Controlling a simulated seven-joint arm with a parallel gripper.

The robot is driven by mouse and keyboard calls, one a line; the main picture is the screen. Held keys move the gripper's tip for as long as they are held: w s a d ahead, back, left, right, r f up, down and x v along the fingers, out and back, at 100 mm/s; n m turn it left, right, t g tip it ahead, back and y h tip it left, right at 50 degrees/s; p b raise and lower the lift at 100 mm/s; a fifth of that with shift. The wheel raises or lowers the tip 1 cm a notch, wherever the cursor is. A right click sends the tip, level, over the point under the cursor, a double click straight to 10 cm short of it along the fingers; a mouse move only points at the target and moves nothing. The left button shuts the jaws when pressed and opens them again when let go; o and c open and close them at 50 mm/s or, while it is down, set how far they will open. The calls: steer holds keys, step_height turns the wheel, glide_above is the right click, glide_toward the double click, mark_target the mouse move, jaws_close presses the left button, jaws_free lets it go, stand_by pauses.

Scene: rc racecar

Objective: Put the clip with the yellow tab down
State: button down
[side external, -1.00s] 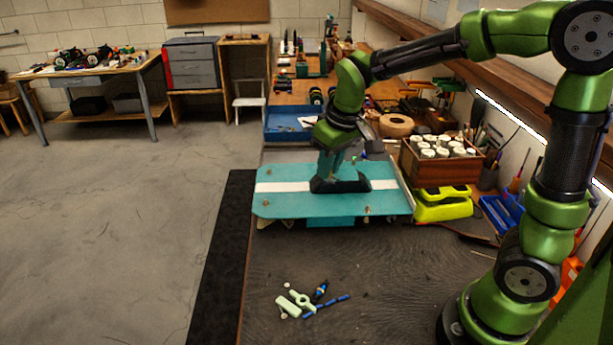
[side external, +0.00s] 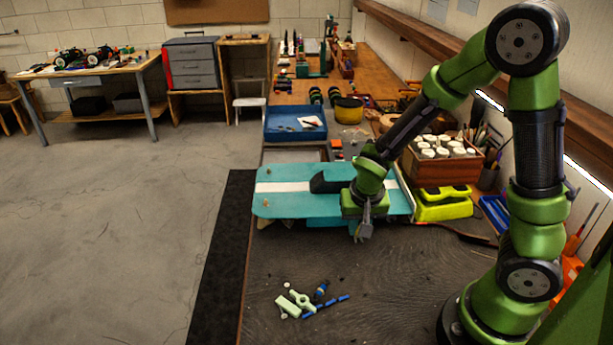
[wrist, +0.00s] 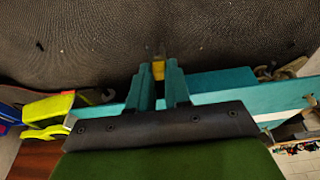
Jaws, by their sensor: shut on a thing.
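My gripper (side external: 363,234) hangs low at the front right of the teal board with the white stripe (side external: 285,204), just past its front edge and near the dark work mat. In the wrist view its two teal fingers (wrist: 160,82) are close together. The clip's yellow tab (wrist: 157,66) shows between the fingertips. A small grey-brown bit shows beyond the tab; the rest of the clip is hidden by the fingers. In the side view the clip is too small to make out. I cannot tell whether it touches the mat.
Pale green parts (side external: 296,302) and blue pieces (side external: 328,308) lie on the mat near the front. A yellow-green stand (side external: 443,208) and a wooden box of white-topped jars (side external: 440,168) are on the right. A blue tray (side external: 283,123) is behind the board. The mat's middle is clear.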

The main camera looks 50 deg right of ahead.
steer(key=shift+f, duration=1.55)
steer(key=shift+f, duration=0.1)
steer(key=c, duration=1.1)
jaws_free()
steer(key=s+a+r+n+t+y, duration=0.1)
steer(key=s+a+r, duration=0.1)
steer(key=r, duration=0.5)
steer(key=s+a+r+n+t+y, duration=0.1)
steer(key=s+a+r+n+t, duration=0.1)
steer(key=r, duration=0.6)
steer(key=s+a+r+n+t+y, duration=0.1)
steer(key=s+a+r+y, duration=0.1)
steer(key=r, duration=0.6)
steer(key=shift+s+a+r+t, duration=0.15)
steer(key=shift+s+a, duration=0.2)
steer(key=shift+s, duration=0.15)
steer(key=shift+s+a+r+t, duration=0.15)
steer(key=shift+s+a, duration=0.15)
steer(key=shift+s, duration=0.2)
steer(key=shift+o, duration=0.5)
steer(key=shift+s+a+r+n, duration=0.25)
steer(key=shift+n, duration=0.25)
